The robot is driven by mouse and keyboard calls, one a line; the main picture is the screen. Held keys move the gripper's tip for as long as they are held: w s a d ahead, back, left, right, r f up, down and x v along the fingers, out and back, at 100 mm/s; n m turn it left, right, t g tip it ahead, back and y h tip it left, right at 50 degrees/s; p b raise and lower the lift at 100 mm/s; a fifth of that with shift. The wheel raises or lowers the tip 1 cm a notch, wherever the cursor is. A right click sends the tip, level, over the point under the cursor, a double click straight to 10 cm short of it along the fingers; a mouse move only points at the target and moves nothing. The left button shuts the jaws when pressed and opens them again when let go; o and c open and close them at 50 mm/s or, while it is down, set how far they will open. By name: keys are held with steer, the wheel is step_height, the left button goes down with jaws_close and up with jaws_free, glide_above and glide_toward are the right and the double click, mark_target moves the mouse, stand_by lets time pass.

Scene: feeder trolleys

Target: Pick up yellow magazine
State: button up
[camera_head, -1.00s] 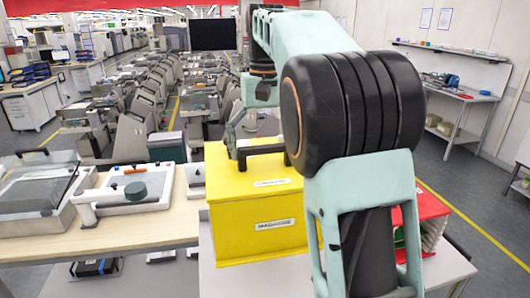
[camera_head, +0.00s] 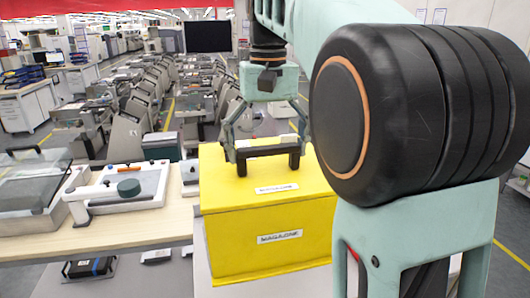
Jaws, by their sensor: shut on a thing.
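The yellow magazine (camera_head: 222,228) is a box with a flat lid, white labels reading "MAGAZINE" and a black handle (camera_head: 268,151) on top. It stands upright in the middle of the view, its right side hidden behind my arm. My gripper (camera_head: 267,140) comes down from above, with its fingers at the handle, and is shut on it. I cannot tell whether the magazine's underside is touching the grey surface below.
A wooden-topped bench (camera_head: 135,232) at left holds a white tray device with a green knob (camera_head: 128,188) and a clear-lidded case (camera_head: 30,183). Rows of grey machines stand behind. My arm blocks the right side.

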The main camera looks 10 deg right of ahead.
mark_target(265, 190)
steer(key=shift+s+r+b, duration=0.15)
steer(key=shift+s+b, duration=1.4)
steer(key=shift+s, duration=2.6)
